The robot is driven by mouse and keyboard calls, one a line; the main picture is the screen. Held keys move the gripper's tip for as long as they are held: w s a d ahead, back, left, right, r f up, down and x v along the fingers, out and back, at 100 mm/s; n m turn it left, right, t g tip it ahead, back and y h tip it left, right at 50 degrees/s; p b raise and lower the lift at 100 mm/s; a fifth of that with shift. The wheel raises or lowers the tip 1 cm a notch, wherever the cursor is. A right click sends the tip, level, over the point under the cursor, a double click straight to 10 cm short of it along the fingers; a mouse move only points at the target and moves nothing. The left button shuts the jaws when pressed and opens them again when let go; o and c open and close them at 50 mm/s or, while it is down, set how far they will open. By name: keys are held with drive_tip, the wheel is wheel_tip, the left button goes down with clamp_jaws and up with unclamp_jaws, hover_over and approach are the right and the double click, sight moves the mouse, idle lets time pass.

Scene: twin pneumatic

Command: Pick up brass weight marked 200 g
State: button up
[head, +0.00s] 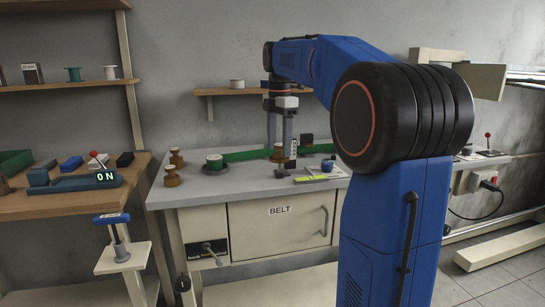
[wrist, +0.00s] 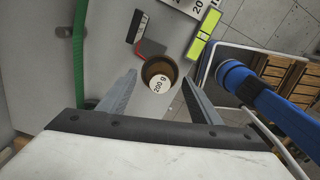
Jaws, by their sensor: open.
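The brass weight marked 200 g (wrist: 158,70) shows in the wrist view, seen from above with its white label readable. In the head view a brass weight (head: 278,155) stands on the grey bench below my gripper (head: 280,143), partly hidden by the fingers. In the wrist view my gripper (wrist: 159,79) is open, with one finger on each side of the weight and a gap visible around it. I cannot tell how far the fingertips are above the bench or whether they reach past the weight's top.
A green belt (head: 250,154) runs along the back.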

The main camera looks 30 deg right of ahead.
drive_tip(key=shift+f, duration=0.4)
drive_tip(key=c, duration=1.3)
